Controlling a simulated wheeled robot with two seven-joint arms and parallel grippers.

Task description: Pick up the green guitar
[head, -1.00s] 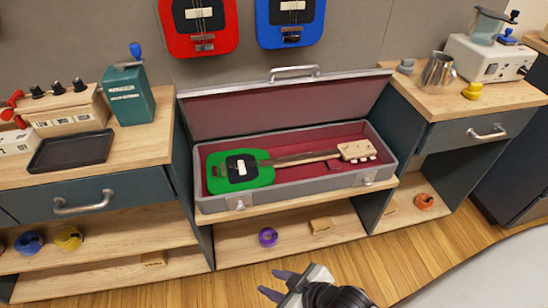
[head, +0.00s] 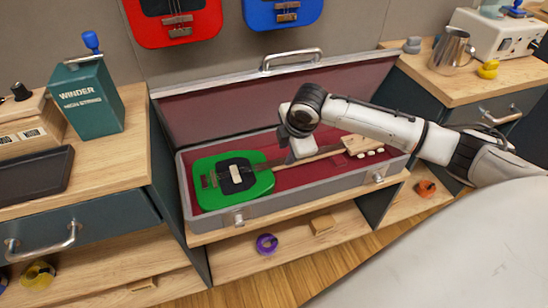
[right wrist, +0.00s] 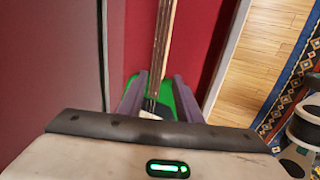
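The green guitar (head: 207,190) lies face up in the open grey case (head: 300,201), which has a red lining. Its body is at the left and its neck points right to a pale headstock. My right gripper (head: 291,158) is over the neck, just right of the body; its fingertips are partly hidden in the head view. In the right wrist view my right gripper (right wrist: 157,90) is open, with one finger on each side of the guitar neck (right wrist: 163,45). I see no contact with the neck. My left gripper is not in view.
The case's raised lid (head: 230,105) stands behind the guitar. A teal winder box (head: 88,98) is on the left counter. A metal jug (head: 451,52) and a yellow item (head: 488,69) are on the right counter. A purple roll (head: 267,243) lies on the shelf below.

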